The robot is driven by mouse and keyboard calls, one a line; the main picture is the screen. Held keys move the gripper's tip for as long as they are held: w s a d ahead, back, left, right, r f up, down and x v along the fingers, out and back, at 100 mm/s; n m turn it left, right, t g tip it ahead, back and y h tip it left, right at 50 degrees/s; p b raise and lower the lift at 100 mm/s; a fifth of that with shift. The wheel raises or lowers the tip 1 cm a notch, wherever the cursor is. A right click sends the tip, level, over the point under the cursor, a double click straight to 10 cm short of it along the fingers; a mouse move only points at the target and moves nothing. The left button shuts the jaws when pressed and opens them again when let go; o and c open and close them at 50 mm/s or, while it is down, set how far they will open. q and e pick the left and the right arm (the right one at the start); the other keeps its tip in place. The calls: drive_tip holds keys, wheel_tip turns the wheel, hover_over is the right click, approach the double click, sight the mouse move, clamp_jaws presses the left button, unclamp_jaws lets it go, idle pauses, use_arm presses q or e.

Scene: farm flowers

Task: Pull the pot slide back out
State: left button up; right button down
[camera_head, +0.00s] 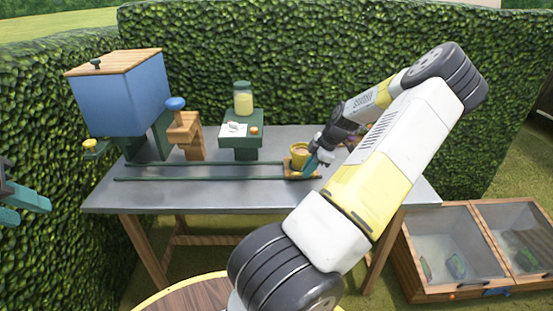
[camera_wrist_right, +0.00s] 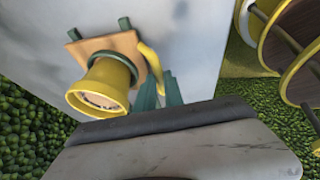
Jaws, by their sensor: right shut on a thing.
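The pot slide (camera_head: 301,175) is a small wooden board at the right end of two green rails on the grey table. A yellow pot (camera_head: 299,154) stands on it. In the right wrist view the board (camera_wrist_right: 122,46) carries the pot (camera_wrist_right: 101,82) and a curved yellow handle (camera_wrist_right: 151,62) at its edge. My right gripper (camera_head: 310,163) is beside the pot, its teal fingers (camera_wrist_right: 160,92) shut on the handle; the exact contact is partly hidden. My left gripper (camera_head: 27,205) is open and empty at the left edge, away from the table.
Two green rails (camera_head: 210,179) run left toward a blue hopper (camera_head: 122,98). A wooden stand with a blue knob (camera_head: 176,104) and a green stand (camera_head: 241,142) with a jar (camera_head: 243,98) are behind them. A cold frame (camera_head: 460,252) is at right. The front table strip is clear.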

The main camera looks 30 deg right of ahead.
drive_tip(key=c, duration=1.5)
unclamp_jaws()
drive_tip(key=shift+s+d, duration=0.1)
drive_tip(key=shift+d, duration=0.2)
drive_tip(key=shift+o, duration=0.2)
drive_tip(key=shift+r, duration=0.1)
drive_tip(key=v, duration=0.7)
drive_tip(key=shift+s+r, duration=0.2)
drive_tip(key=shift+r, duration=0.15)
